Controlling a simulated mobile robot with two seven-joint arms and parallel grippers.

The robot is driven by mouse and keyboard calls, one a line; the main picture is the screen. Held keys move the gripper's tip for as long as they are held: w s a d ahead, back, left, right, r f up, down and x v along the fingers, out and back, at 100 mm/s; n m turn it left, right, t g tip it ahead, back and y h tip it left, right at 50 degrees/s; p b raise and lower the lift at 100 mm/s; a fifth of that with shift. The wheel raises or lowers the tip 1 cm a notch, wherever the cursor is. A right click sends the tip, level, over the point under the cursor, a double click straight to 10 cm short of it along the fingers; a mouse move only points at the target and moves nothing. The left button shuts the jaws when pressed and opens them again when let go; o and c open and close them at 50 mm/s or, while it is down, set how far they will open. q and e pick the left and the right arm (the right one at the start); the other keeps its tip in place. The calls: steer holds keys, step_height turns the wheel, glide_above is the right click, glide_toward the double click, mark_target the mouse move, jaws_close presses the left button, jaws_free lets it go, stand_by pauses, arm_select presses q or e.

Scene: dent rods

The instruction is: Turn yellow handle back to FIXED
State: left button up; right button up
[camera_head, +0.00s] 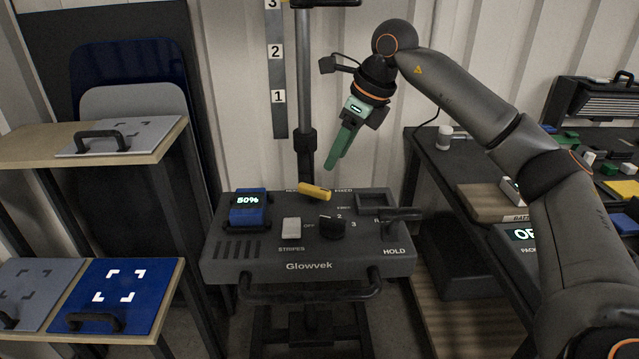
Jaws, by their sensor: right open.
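The yellow handle (314,191) sits at the back edge of the dark Glowvek console (309,255), at the foot of the upright post. It lies nearly flat, with its left end slightly farther back than its right end. The word FIXED is printed just right of it, and a partly hidden label beginning with M is on its left. My right gripper (334,164), with green fingers, hangs above and behind the handle, pointing down and left. It is open, empty and apart from the handle. My left gripper is out of view.
The post (304,110) with a numbered scale rises behind the handle. The console carries a blue 50% battery (249,208), a white STRIPES switch (291,228), a black knob (332,227) and a HOLD lever (398,214). Shelves stand left, a cluttered bench right.

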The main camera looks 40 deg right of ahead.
mark_target(319, 189)
steer(key=x, duration=0.9)
steer(key=shift+b, duration=0.3)
jaws_close()
